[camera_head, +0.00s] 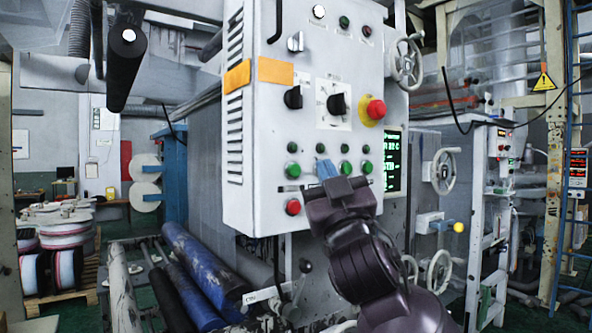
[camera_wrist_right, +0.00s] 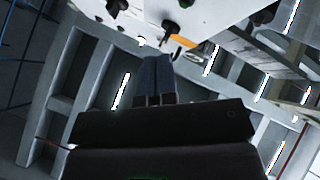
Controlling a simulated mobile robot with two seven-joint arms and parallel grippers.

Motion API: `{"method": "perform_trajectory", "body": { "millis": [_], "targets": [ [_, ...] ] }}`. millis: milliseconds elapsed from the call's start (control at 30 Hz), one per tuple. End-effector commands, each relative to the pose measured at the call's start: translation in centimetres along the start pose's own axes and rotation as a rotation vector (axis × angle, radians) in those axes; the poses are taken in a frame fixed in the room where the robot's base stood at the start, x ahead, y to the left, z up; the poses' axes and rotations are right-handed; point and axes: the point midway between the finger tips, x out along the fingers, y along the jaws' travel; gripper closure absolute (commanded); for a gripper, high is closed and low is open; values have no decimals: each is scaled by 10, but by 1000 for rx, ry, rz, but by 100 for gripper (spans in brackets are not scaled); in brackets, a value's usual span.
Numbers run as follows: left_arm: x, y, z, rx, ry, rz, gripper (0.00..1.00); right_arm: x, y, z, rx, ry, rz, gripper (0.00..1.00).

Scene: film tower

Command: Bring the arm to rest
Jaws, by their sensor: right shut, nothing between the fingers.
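My right arm comes up from the bottom right in the head view. Its gripper (camera_head: 326,169) has blue-grey fingers, shut and empty, in front of the lower part of a grey control panel (camera_head: 262,203). The fingers overlap the rows of green buttons in the picture; whether they touch the panel I cannot tell. My left gripper is not in view.
Blue and dark rollers (camera_head: 205,270) lie below left. A ladder and frame stand at the right. Stacked reels (camera_head: 66,233) sit on a pallet at the back left.

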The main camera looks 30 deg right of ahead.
Motion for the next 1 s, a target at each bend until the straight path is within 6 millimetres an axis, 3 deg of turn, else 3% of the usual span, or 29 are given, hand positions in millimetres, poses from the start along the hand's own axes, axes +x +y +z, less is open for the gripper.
{"method": "perform_trajectory", "body": {
  "millis": [300,433,567,667,867,1000],
  "targets": [
    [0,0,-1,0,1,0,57,0,0,1,0,-1,0,100],
    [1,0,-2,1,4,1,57,-5,-8,19,-6,-38,-24,100],
    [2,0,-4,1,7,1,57,-25,-29,69,-16,-140,-93,100],
    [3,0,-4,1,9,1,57,-54,-49,120,-22,-246,-164,100],
    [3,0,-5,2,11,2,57,-130,-82,211,-12,-451,-295,100],
    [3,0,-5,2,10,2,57,-197,-99,264,8,-591,-370,100]
  ]
}}
